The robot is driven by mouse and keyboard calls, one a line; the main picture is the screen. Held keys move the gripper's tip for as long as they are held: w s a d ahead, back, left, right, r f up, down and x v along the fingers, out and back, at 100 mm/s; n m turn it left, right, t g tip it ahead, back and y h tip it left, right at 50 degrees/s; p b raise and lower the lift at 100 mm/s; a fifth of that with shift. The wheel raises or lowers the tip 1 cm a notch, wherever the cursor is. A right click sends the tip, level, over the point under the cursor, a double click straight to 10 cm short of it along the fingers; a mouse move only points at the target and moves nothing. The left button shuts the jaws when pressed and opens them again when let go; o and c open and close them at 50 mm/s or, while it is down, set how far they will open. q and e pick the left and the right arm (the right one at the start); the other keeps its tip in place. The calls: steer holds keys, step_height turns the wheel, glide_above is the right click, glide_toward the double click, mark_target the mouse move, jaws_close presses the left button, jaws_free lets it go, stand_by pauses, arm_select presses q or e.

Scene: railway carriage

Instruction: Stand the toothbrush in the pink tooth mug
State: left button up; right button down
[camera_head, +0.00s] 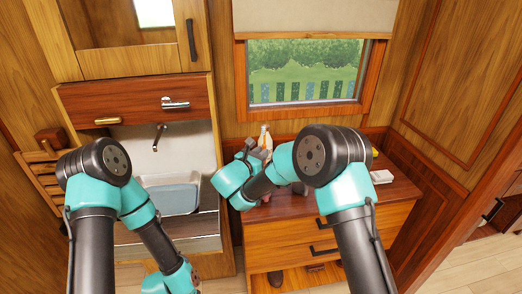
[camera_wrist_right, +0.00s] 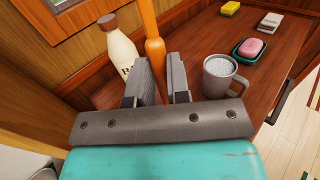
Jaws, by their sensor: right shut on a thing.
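My right gripper (camera_wrist_right: 162,75) is shut on a long orange handle (camera_wrist_right: 150,28), which looks like the toothbrush. It stands up between the fingers in the right wrist view, and its top runs out of the picture. In the head view my right gripper (camera_head: 254,152) is over the wooden cabinet top, partly hidden by its own arm. A grey mug (camera_wrist_right: 221,76) with a pale speckled inside stands upright, right of the fingers and apart from them. I cannot make out a pink mug for certain. My left arm reaches down at the lower left, its gripper out of view.
A cream bottle (camera_wrist_right: 120,57) with a brown cap stands close left of the fingers. A pink soap (camera_wrist_right: 250,47) in a green dish, a yellow sponge (camera_wrist_right: 230,8) and a whitish item (camera_wrist_right: 270,22) lie farther along. A sink (camera_head: 172,198) is at the left.

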step_height(320, 180, down, 9)
stand_by(1.3)
steer(key=c, duration=1)
jaws_free()
steer(key=shift+s, duration=0.1)
steer(key=v, duration=1.7)
steer(key=shift+s+a, duration=0.1)
